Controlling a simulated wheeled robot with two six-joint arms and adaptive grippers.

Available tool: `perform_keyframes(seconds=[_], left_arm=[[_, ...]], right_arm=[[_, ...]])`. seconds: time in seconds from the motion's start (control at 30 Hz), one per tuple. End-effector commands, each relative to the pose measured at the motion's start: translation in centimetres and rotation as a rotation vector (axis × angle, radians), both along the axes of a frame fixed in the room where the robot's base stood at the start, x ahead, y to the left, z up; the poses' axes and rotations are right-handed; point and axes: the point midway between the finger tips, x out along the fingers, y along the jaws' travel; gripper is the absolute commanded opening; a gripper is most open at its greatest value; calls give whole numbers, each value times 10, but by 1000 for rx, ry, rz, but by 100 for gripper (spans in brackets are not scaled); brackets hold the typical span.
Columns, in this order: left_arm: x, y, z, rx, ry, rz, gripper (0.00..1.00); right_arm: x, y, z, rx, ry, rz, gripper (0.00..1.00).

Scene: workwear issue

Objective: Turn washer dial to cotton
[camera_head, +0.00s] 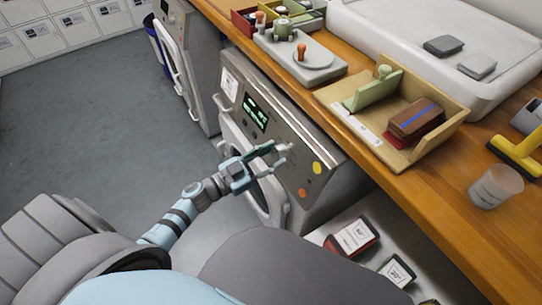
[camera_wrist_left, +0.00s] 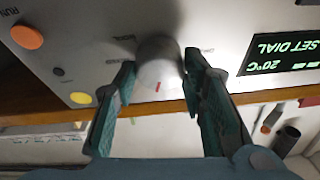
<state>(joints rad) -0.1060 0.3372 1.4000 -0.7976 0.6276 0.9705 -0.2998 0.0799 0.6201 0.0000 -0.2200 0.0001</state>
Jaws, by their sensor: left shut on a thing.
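The washer (camera_head: 325,150) stands under the wooden counter, its panel facing my left arm. Its pale round dial (camera_wrist_left: 158,62) has a red mark on the rim, and small labels around it are too blurred to read. My left gripper (camera_head: 272,152) is shut on the dial, one finger on each side; it also shows in the left wrist view (camera_wrist_left: 160,72). In the head view the fingers partly hide the dial. My right gripper is not in view.
An orange button (camera_head: 302,193) marked RUN and a yellow button (camera_head: 316,168) sit beside the dial. The washer door (camera_head: 250,180) is below. The counter (camera_head: 440,190) holds a wooden tray (camera_head: 450,112), a yellow-handled tool (camera_head: 515,158) and a cup (camera_head: 495,187).

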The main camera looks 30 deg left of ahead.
Motion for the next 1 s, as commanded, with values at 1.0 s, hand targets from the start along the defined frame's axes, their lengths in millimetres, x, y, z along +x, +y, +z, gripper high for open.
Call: perform_keyframes(seconds=[1.0], left_arm=[[1,3,0,412,-241,-151,10]], right_arm=[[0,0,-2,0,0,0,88]])
